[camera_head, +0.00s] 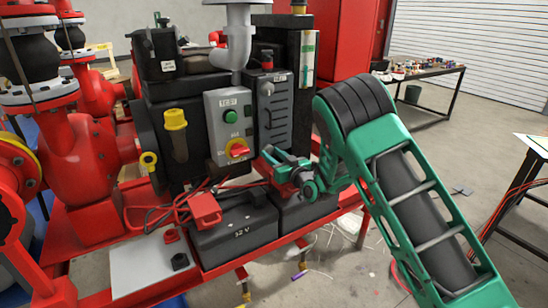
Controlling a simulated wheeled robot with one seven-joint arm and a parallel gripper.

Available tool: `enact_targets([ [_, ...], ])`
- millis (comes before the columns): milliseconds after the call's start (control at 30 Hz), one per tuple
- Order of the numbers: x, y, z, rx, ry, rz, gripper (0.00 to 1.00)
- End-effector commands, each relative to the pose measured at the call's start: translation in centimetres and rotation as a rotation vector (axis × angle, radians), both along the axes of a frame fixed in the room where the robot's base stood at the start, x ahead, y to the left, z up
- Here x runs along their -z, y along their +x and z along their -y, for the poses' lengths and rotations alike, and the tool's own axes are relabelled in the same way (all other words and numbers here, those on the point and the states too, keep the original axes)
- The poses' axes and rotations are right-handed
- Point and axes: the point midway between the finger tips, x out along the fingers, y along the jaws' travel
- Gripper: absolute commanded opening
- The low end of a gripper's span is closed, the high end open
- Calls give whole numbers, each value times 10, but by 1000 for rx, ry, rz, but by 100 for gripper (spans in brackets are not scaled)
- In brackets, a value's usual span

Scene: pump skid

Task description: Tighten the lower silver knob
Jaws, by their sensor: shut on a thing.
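A dark louvered panel (272,112) sits on the engine block, right of the grey control box. One silver knob (267,88) shows near its top. My green arm reaches in from the right, and my gripper (268,156) is at the panel's lower edge. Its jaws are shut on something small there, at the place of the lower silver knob. That knob itself is hidden by the fingers, so its seating cannot be seen.
The grey control box (230,127) with a green button and a red-yellow switch is just left of my gripper. Black batteries (236,234) with red cables sit below it on the red skid frame. A red pump (85,150) stands left.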

Motion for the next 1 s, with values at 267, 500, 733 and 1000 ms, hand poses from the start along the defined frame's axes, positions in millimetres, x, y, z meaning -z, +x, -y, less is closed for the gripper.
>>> enact_targets([
  [267,0,1,3,3,-168,116,12],
  [500,0,2,4,5,-307,211,12],
  [733,0,2,4,5,-328,226,12],
  [1000,0,2,4,5,-326,224,53],
])
